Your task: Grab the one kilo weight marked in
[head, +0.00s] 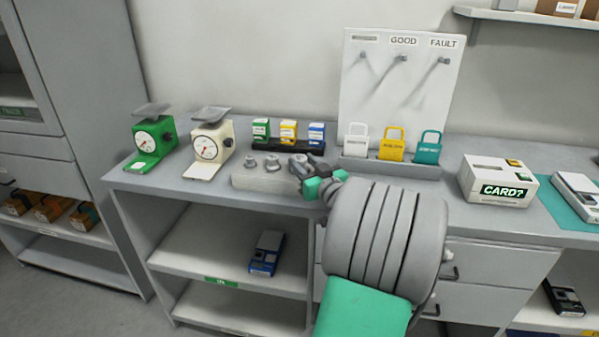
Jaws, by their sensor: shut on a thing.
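A light grey weight block (262,181) stands near the front of the counter. Two small grey metal weights show on it, a left one (251,163) and a middle one (272,163); any marks are too small to read. My gripper (299,167), with dark fingers and green parts, comes in from the right over the block's right end. It is shut on a grey weight there, which the fingers mostly hide. I cannot tell whether that weight still touches the block.
A green scale (152,142) and a cream scale (212,146) stand at the left. A dark rack (292,148) of small boxes is behind the block. A peg board (392,85), coloured tags and a card box (497,182) are to the right. Bare counter lies left of the block.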

